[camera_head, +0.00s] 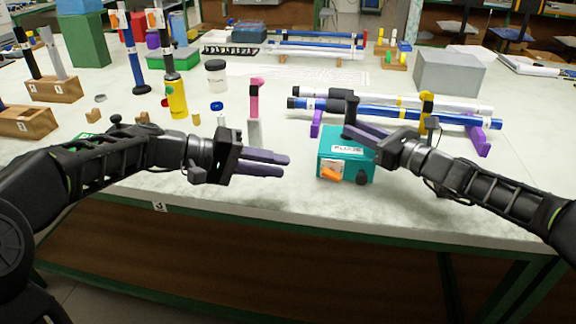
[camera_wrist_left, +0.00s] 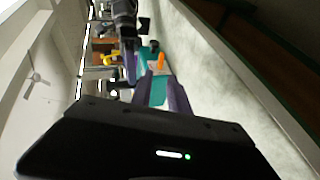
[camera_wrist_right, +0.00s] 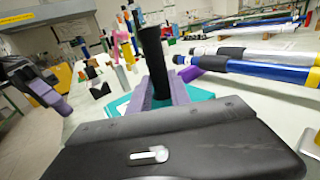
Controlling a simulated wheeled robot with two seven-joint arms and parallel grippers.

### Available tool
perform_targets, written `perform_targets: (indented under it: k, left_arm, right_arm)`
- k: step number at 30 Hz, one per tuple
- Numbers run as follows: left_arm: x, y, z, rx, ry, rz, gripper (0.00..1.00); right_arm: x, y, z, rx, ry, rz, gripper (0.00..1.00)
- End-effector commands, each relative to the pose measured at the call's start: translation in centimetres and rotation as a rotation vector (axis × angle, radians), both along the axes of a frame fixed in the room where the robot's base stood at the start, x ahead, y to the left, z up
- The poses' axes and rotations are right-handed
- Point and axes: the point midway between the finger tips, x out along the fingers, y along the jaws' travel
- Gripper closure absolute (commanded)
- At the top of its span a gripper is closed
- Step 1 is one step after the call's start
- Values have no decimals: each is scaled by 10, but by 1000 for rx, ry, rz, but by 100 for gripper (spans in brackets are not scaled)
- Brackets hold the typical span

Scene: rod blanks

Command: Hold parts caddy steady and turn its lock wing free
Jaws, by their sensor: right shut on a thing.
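The parts caddy is a teal box (camera_head: 334,144) with a white label reading roughly "PLUGS", near the table's front edge. It has an upright black handle (camera_head: 350,110). An orange lock wing (camera_head: 331,175) lies slanted on its front, beside a black knob (camera_head: 362,179). The wing also shows in the left wrist view (camera_wrist_left: 161,62). My right gripper (camera_head: 358,131) is shut on the handle, seen between its purple fingers in the right wrist view (camera_wrist_right: 155,65). My left gripper (camera_head: 284,163) is open and empty, left of the caddy, fingers pointing toward it and apart from it.
Behind the caddy, white and blue rods (camera_head: 455,117) lie on purple stands. A pink-topped post (camera_head: 255,100) stands behind my left gripper. A yellow bottle (camera_head: 176,98) and small parts are further left. A grey box (camera_head: 448,72) stands at back right. The front table strip is clear.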

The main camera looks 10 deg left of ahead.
Motion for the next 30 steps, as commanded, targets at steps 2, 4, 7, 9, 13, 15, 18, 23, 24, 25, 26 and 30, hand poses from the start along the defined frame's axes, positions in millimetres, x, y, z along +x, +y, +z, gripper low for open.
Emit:
perform_targets:
  k: [2,4,7,9,13,15,18,23,24,25,26,30]
  left_arm:
    - [-2,-13,5,0,-10,-25,86]
    - [-7,-31,12,0,-25,-63,92]
    - [-22,-74,27,-1,-55,-152,100]
    - [-42,-116,39,-7,-74,-241,100]
    - [-79,-204,54,4,-149,-331,100]
    - [-93,-250,59,39,-239,-327,100]
    - [-104,-294,59,110,-374,-279,100]
    - [-112,-327,51,270,-573,-163,100]
    - [-113,-329,49,320,-621,-129,100]
    - [-112,-329,47,359,-655,-103,100]
    - [-111,-327,45,402,-687,-72,100]
    - [-102,-304,35,632,-820,67,100]
  right_arm:
    - [0,0,0,0,0,0,100]
    - [0,0,0,0,0,0,100]
    - [0,0,0,0,0,0,100]
    - [0,0,0,0,0,0,100]
    - [0,0,0,0,0,0,100]
    - [0,0,0,0,0,0,100]
    - [0,0,0,0,0,0,100]
    - [0,0,0,0,0,0,100]
    - [0,0,0,0,0,0,100]
    - [0,0,0,0,0,0,100]
    - [0,0,0,0,0,0,100]
    - [0,0,0,0,0,0,100]
